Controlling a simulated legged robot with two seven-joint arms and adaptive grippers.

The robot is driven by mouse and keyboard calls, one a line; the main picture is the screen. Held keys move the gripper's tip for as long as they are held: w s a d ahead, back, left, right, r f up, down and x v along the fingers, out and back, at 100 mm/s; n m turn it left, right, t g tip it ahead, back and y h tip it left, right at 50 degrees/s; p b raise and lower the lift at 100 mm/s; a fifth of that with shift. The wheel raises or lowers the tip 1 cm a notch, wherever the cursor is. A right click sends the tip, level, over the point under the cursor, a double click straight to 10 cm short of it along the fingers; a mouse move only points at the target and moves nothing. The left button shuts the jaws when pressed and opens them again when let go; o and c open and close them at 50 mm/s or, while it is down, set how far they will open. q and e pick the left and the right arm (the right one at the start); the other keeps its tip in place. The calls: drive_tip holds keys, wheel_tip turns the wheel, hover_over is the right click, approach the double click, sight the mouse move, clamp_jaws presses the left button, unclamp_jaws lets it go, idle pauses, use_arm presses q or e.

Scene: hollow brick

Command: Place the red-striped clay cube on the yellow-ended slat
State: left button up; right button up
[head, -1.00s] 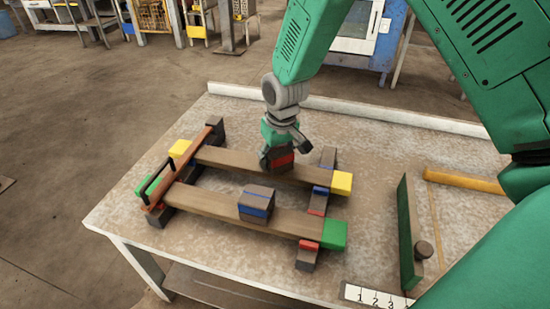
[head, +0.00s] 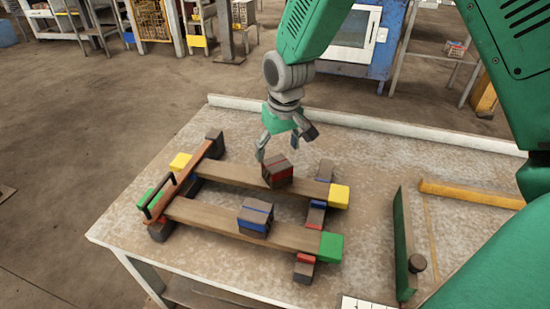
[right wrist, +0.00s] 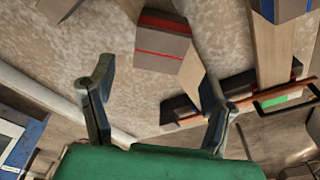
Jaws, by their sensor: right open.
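The red-striped clay cube (head: 277,172) rests on the yellow-ended slat (head: 232,174), about midway along it. The slat has a yellow block end (head: 339,196) at its right. My right gripper (head: 285,146) is open, just above and behind the cube, with its fingers apart from it. In the right wrist view the cube (right wrist: 163,42) lies beyond the spread fingers (right wrist: 155,100), with nothing between them. My left gripper is not in view.
A blue-striped cube (head: 255,218) sits on the green-ended slat (head: 290,236). Dark cross supports hold both slats, and a brown bar with a black handle (head: 158,192) crosses their left ends. A green plate (head: 404,245) stands at the right of the table.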

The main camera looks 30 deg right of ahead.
sight(278, 165)
drive_tip(key=shift+s+a+r+p, duration=0.1)
drive_tip(key=shift+s+r+p, duration=0.05)
drive_tip(key=shift+r, duration=0.75)
drive_tip(key=shift+s+r+p, duration=0.15)
drive_tip(key=shift+r, duration=0.7)
